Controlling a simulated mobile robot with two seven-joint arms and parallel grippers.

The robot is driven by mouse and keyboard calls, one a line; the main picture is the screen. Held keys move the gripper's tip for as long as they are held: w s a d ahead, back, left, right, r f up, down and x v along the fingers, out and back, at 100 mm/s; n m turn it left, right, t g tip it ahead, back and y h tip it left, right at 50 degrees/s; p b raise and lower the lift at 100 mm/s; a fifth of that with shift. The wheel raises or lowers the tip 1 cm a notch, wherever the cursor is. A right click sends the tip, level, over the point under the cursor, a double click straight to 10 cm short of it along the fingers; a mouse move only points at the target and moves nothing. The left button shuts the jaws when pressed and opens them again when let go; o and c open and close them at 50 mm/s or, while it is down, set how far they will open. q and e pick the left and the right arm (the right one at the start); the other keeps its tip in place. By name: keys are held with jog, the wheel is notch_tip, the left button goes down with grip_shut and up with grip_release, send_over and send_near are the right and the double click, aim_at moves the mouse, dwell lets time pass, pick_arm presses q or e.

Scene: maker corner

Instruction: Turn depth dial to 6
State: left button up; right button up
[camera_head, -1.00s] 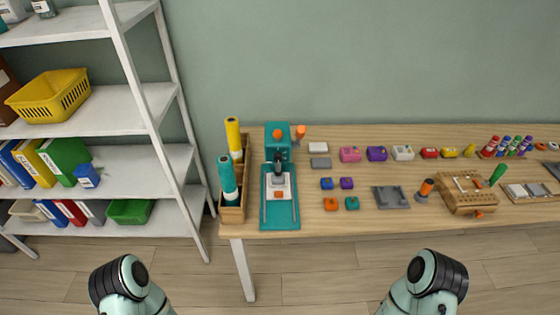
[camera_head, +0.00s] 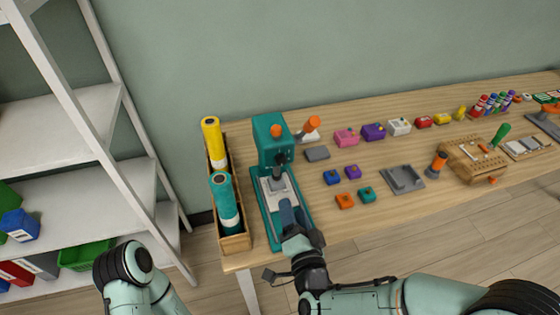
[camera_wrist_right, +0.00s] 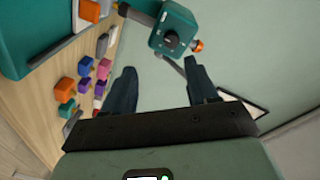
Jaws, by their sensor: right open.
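The teal press (camera_head: 272,137) stands at the left end of the table, with an orange knob (camera_head: 277,131) on its head and an orange-tipped handle (camera_head: 312,123) at its right. A black dial (camera_wrist_right: 171,41) with a pale mark shows on the press head in the right wrist view; it is small in the head view (camera_head: 281,158). Its number markings are too small to read. My right gripper (camera_wrist_right: 160,78) is open and empty, its fingers pointing toward the press head, apart from the dial. In the head view my right gripper (camera_head: 289,212) hides part of the press base. My left gripper is out of view.
A wooden holder (camera_head: 234,243) with yellow and teal rolls stands close left of the press. Several small coloured blocks (camera_head: 345,201) and a grey tray (camera_head: 403,180) lie to the right. White shelves (camera_head: 75,190) stand at the left.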

aim_at(281, 162)
jog(key=shift+m+t, duration=0.3)
jog(key=x, duration=0.4)
jog(key=r+p+x, duration=0.1)
jog(key=x, duration=0.8)
jog(key=shift+w+a+r+p, duration=0.1)
jog(key=shift+w+r+p, duration=0.1)
jog(key=shift+r+p, duration=0.2)
jog(key=c, duration=1.1)
